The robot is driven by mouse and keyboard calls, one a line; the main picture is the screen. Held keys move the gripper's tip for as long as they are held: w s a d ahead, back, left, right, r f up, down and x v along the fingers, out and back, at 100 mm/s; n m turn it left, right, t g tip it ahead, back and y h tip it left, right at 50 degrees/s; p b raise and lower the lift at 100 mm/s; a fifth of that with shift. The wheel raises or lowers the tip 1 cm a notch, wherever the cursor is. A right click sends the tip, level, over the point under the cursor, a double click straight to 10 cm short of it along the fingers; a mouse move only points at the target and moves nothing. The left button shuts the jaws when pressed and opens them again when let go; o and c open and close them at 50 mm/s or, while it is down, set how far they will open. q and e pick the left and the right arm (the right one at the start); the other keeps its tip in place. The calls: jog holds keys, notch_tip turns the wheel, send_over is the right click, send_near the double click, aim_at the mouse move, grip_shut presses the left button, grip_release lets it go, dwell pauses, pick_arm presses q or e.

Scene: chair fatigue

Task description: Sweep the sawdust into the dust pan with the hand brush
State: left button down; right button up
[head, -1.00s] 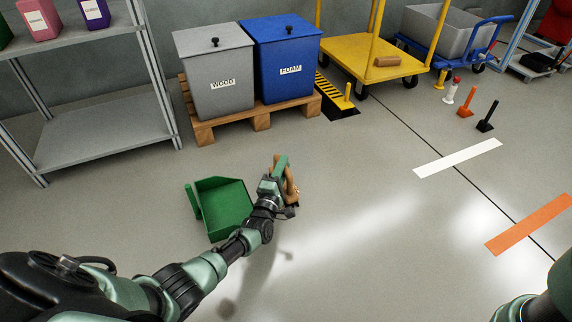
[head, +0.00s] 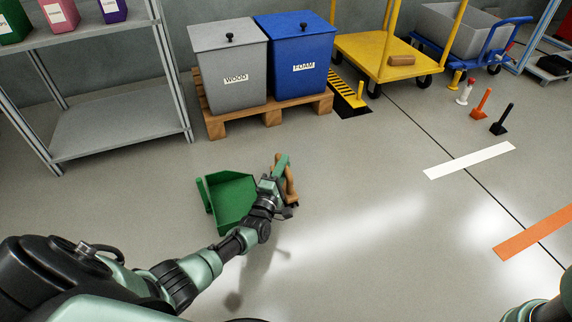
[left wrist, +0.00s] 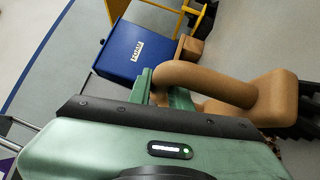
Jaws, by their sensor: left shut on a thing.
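The green dust pan (head: 232,207) lies on the floor at the middle left of the head view, partly covered by my left forearm. My left gripper (head: 280,180) is just right of the pan and is shut on the tan wooden hand brush (head: 291,187). In the left wrist view, the brush's curved handle (left wrist: 205,78) passes by the green fingers, with a wider wooden block at its right. The bristles are mostly hidden. I cannot make out any sawdust. Only a piece of my right arm shows, at the lower right of the head view; its gripper is out of view.
A grey WOOD bin (head: 232,75) and a blue FOAM bin (head: 298,66) stand on a wooden pallet (head: 240,122). A metal shelf (head: 105,118) is at left. A yellow cart (head: 385,58) and several small upright-handled items are behind, right.

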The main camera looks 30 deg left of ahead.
pick_arm(q)
jog(key=shift+s+a+p, duration=0.35)
jog(key=shift+s+a, duration=0.85)
jog(key=shift+s, duration=0.2)
jog(key=shift+s+a, duration=0.65)
jog(key=shift+s, duration=0.1)
jog(key=shift+r+p, duration=0.15)
jog(key=shift+p, duration=0.15)
